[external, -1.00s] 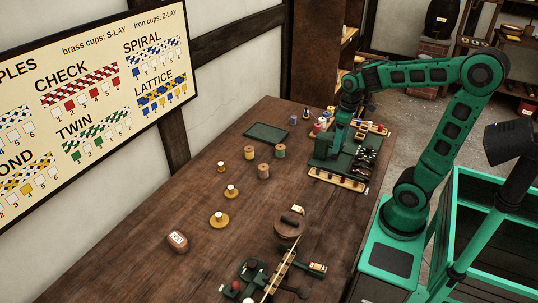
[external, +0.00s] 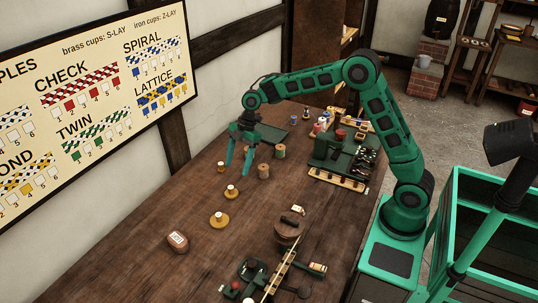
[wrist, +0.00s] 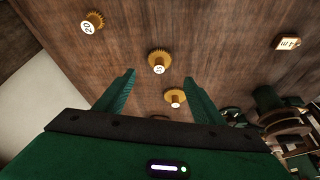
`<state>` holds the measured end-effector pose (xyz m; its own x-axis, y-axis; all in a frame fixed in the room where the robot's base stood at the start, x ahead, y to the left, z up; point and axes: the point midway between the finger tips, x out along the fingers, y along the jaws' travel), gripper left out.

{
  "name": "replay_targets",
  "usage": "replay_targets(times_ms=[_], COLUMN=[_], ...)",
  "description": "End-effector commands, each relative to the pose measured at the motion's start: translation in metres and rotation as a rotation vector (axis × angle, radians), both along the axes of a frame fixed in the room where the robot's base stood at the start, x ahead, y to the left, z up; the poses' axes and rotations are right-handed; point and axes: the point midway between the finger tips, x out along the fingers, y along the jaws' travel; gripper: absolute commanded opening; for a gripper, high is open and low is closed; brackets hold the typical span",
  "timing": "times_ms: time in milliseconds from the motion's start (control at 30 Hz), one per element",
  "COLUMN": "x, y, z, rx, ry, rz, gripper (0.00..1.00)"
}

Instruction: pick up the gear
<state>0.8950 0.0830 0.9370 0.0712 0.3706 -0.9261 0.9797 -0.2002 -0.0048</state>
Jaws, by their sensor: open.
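In the external view the small gear (external: 220,168) is just left of my gripper's fingertips, the middle gear (external: 231,191) is nearer the camera, and the widest gear (external: 219,219) is nearer still. The wrist view shows a gear marked 20 (wrist: 92,22) at upper left, a gear (wrist: 158,61) in line with the gap between the fingers, and another gear (wrist: 175,97) between them. My gripper (external: 238,172) is open and empty above the table, fingers pointing down; it also frames the wrist view (wrist: 159,80).
A green board (external: 325,152) with parts is at the right. A brown block (external: 177,241) and a round brown drum (external: 288,231) stand nearer. The front-left table is clear.

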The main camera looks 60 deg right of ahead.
Motion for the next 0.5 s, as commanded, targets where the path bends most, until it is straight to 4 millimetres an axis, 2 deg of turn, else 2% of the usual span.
replay_targets(times_ms=[167, 500], x=[0.003, 0.006], y=[0.007, 0.024], z=[-0.009, -0.05], rx=[0.006, 0.006], ry=[-0.004, -0.003], rz=[0.018, 0.015], gripper=[0.62, 0.62])
